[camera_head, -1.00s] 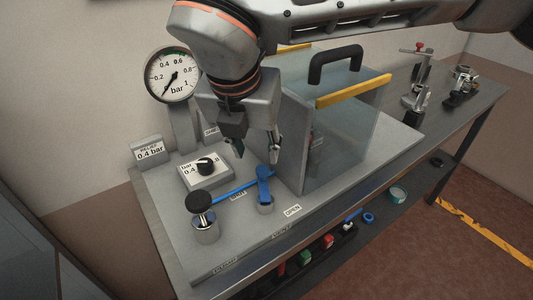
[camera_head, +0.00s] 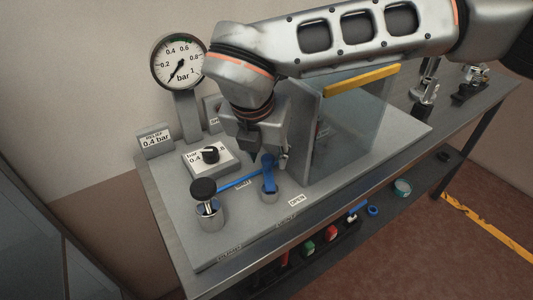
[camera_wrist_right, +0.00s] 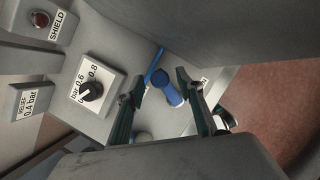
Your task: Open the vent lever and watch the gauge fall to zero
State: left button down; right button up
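The blue vent lever (camera_head: 269,178) stands on a round metal base on the grey rig. A blue bar runs from beside it toward the black-knobbed pump (camera_head: 204,190), passing a SHUT label; an OPEN label (camera_head: 297,200) lies to the right. My right gripper (camera_head: 268,158) is just above the lever, pointing down. In the right wrist view my right gripper (camera_wrist_right: 160,82) is open, with the blue lever (camera_wrist_right: 169,90) showing between its fingers; contact cannot be told. The gauge (camera_head: 178,62) has its needle pointing lower left, near the scale's low end. My left gripper is not in view.
A clear shield with a yellow edge (camera_head: 362,80) stands close right of my gripper. A black selector knob (camera_head: 210,155) and the relief label block (camera_head: 155,140) are to the left. Other fittings stand at the bench's far right. A lower shelf holds small coloured parts.

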grip_shut()
jog(key=shift+d+m, duration=0.1)
jog(key=shift+m, duration=0.3)
jog(key=m, duration=0.1)
jog(key=d+m+h, duration=0.1)
jog(key=shift+m+g, duration=0.3)
jog(key=m, duration=0.2)
jog(key=d+m+g+h, duration=0.1)
jog(key=m, duration=0.1)
jog(key=shift+s+d+r+m+h+p, duration=0.1)
jog(key=shift+s+d+m+h+p, duration=0.1)
jog(key=shift+m+h+p, duration=0.15)
jog(key=shift+s+d+m+g, duration=0.25)
jog(key=shift+d+m+g, duration=0.15)
jog(key=shift+m, duration=0.65)
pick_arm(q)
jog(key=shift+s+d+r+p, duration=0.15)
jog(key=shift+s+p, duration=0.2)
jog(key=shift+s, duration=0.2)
pick_arm(e)
jog(key=shift+s+d+m+g+h, duration=0.1)
jog(key=shift+s+m+g+h, duration=0.1)
jog(key=shift+m, duration=0.35)
jog(key=shift+s+d+m+g+h, duration=0.1)
jog(key=shift+m+g, duration=0.1)
jog(key=shift+m, duration=0.35)
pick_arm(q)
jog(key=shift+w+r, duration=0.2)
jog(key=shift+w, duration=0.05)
